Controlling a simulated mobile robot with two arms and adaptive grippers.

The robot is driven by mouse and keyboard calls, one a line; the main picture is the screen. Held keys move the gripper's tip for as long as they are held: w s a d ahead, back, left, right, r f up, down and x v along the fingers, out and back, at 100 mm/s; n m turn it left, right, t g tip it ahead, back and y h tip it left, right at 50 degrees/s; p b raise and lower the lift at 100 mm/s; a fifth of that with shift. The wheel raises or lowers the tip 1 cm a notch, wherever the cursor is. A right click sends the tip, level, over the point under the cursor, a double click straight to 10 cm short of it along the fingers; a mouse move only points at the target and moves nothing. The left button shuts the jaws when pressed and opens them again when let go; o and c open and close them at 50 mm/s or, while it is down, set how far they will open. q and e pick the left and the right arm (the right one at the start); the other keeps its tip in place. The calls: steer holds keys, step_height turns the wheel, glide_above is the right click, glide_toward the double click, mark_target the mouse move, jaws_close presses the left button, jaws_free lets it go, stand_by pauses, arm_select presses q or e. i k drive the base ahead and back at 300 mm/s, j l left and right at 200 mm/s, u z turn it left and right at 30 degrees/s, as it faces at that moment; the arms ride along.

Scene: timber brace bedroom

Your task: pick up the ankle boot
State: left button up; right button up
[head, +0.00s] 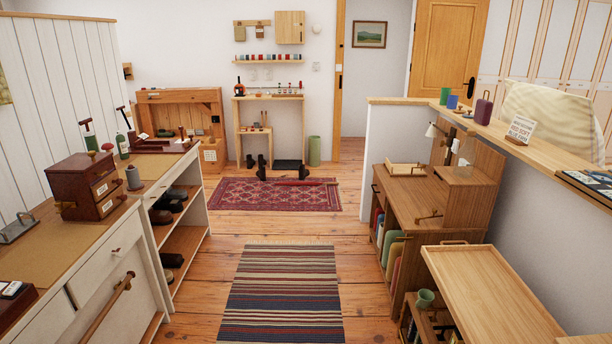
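No ankle boot can be picked out for certain at this distance. Dark shoe-like items also lie on the open shelves of the left counter, one on an upper shelf (160,216) and one lower down (172,260). Neither of my grippers is in view.
A striped rug (280,295) lies on the open wooden floor between the left counter (85,230) and the right-hand desk (420,200). The red rug (235,195) lies beyond it. A wooden tray-topped cart (490,290) stands at the near right.

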mark_target(303, 172)
steer(key=i, duration=7.8)
steer(key=i+l, duration=0.15)
steer(key=i, duration=0.3)
steer(key=i+l, duration=0.1)
steer(key=i, duration=0.35)
steer(key=i+l+u, duration=0.1)
steer(key=i, duration=0.35)
